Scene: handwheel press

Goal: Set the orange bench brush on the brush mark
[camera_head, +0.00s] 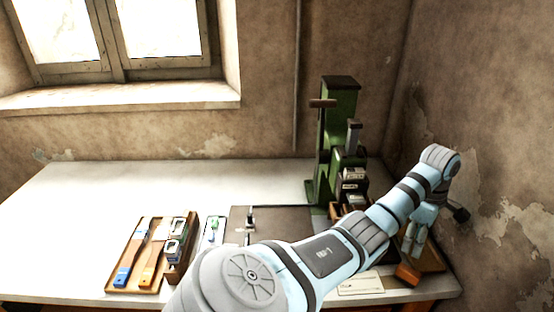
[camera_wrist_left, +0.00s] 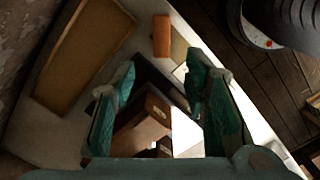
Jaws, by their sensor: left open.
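The orange bench brush (camera_head: 148,272) lies in a shallow wooden tray (camera_head: 111,281) at the left of the table in the head view, beside a blue-handled brush (camera_head: 123,273). My left gripper (camera_head: 412,246) is far from it, at the right end of the table, pointing down. In the left wrist view the jaws (camera_wrist_left: 160,78) stand apart, with a brown block (camera_wrist_left: 146,120) seen between and below them; I see no grip on it. I cannot make out the brush mark; my arm hides part of the table front. My right gripper is not in view.
A green press (camera_head: 338,130) stands at the back right, near the wall. A dark mat (camera_head: 290,222) lies mid-table. An orange-brown block (camera_head: 407,274) and a white card (camera_head: 360,286) lie near the front right. The back left of the table is clear.

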